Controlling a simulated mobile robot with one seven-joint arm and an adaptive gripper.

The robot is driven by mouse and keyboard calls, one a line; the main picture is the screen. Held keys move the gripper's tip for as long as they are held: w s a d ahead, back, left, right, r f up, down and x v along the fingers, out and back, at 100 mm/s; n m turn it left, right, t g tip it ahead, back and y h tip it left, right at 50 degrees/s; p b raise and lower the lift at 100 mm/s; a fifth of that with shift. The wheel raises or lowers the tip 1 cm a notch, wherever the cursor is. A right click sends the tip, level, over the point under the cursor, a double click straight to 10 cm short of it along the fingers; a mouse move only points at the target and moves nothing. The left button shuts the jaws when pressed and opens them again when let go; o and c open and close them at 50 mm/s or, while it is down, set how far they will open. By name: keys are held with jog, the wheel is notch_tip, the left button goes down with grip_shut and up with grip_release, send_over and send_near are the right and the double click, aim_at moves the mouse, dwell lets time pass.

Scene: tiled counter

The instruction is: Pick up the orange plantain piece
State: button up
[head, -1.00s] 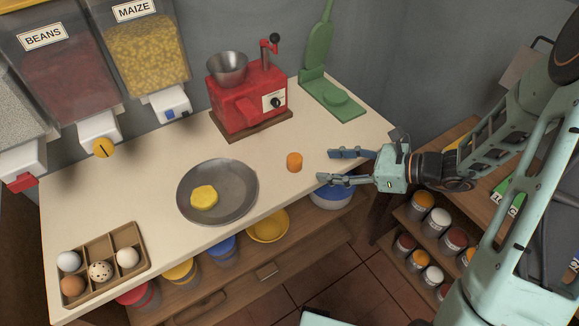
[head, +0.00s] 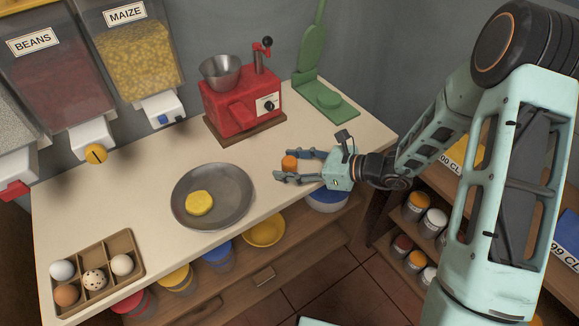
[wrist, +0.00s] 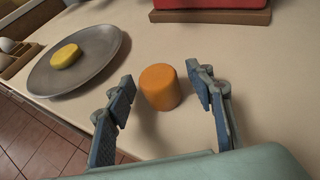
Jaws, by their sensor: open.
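The orange plantain piece (head: 289,163) is a short upright cylinder on the pale counter, right of the grey plate. It also shows in the wrist view (wrist: 160,86), standing between the tips of my open fingers, with a gap on either side. My gripper (head: 282,166) reaches in from the right, low over the counter, with its fingertips at the piece. In the wrist view my gripper (wrist: 160,98) is open and empty, its two blue-padded fingers spread around the piece.
A grey plate (head: 235,213) with a flat yellow piece (head: 199,203) lies to the left. A red grinder (head: 240,105) and a green press (head: 325,97) stand behind. An egg tray (head: 128,243) sits at the front left. The counter's front edge is close to my gripper.

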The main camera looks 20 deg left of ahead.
jog(key=c, duration=1.2)
jog(key=shift+c, duration=0.2)
jog(key=shift+r, duration=0.1)
jog(key=shift+c, duration=0.2)
